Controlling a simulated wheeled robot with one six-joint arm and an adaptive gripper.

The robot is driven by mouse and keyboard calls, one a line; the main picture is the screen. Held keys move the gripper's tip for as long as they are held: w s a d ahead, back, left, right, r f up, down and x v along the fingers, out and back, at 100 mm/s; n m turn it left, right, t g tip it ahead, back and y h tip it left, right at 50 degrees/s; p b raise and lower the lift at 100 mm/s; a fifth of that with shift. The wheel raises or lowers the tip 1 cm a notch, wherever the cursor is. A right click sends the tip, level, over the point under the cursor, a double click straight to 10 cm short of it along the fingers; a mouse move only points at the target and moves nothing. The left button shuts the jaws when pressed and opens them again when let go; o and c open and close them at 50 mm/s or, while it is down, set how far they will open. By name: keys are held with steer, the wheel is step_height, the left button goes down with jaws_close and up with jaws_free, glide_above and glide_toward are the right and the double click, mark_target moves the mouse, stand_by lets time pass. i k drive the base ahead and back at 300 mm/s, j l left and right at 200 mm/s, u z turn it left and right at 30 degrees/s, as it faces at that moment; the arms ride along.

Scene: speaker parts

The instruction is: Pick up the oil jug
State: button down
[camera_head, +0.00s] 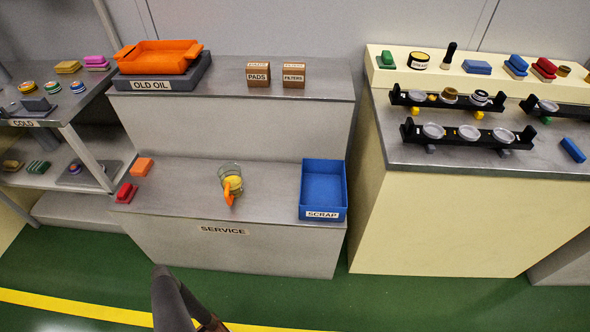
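A clear, jug-like container (232,172) with yellow contents and an orange part at its front stands on the lower service bench, and looks like the oil jug. The orange part points toward the bench's front edge. Part of my dark arm shows at the bottom of the picture, well in front of the bench and apart from the container. My gripper's fingers do not show.
A blue scrap bin (323,186) stands right of the container. An orange block (142,167) and a red block (126,193) lie to its left. An orange tray (158,57) and two small boxes sit on the upper shelf. Bench space around the container is clear.

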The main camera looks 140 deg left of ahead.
mark_target(230, 175)
steer(key=u, duration=4.65)
steer(key=z, duration=1.6)
steer(key=j+z, duration=0.1)
steer(key=z, duration=0.35)
steer(key=j+z, duration=0.1)
steer(key=z, duration=0.4)
steer(key=j+z, duration=0.1)
steer(key=z, duration=0.35)
steer(key=k+z, duration=0.1)
steer(key=z, duration=0.4)
steer(key=j+z, duration=0.15)
steer(key=z, duration=0.3)
steer(key=k+j+z, duration=0.15)
steer(key=k+z, duration=0.15)
steer(key=k, duration=0.2)
steer(key=u, duration=3)
